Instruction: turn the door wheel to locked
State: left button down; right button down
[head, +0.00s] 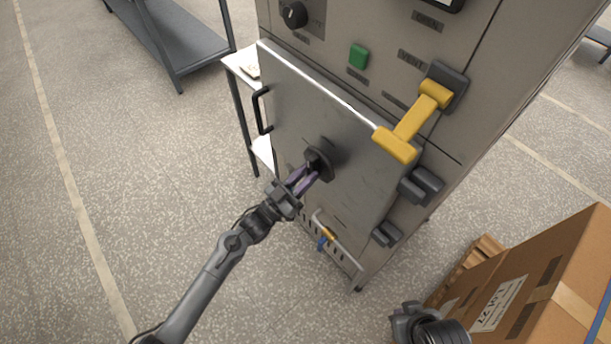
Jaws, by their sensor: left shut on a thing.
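The door wheel (327,152) is a dark round hub on the front of a grey metal door (285,98), near the middle of the panel. My left gripper (311,172) reaches it from the lower left, its purplish fingers shut on the wheel's near part. The fingers and wrist hide part of the wheel, and I cannot read its turn position or any locked mark. The door's top edge stands out from the cabinet; I cannot tell if it is fully closed. A dark part of my right arm shows at the bottom edge, without its fingers.
The cabinet (335,25) carries a black knob (294,15), a green button (358,56) and a yellow lever (412,124). A black door handle (261,110) is at the left. A cardboard box (540,275) stands lower right. Floor on the left is clear.

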pick_arm(q)
jog(key=c, duration=1)
grip_release()
jog(key=shift+o, duration=0.2)
jog(key=p+v, duration=0.1)
jog(key=v, duration=1)
jog(key=shift+w, duration=0.1)
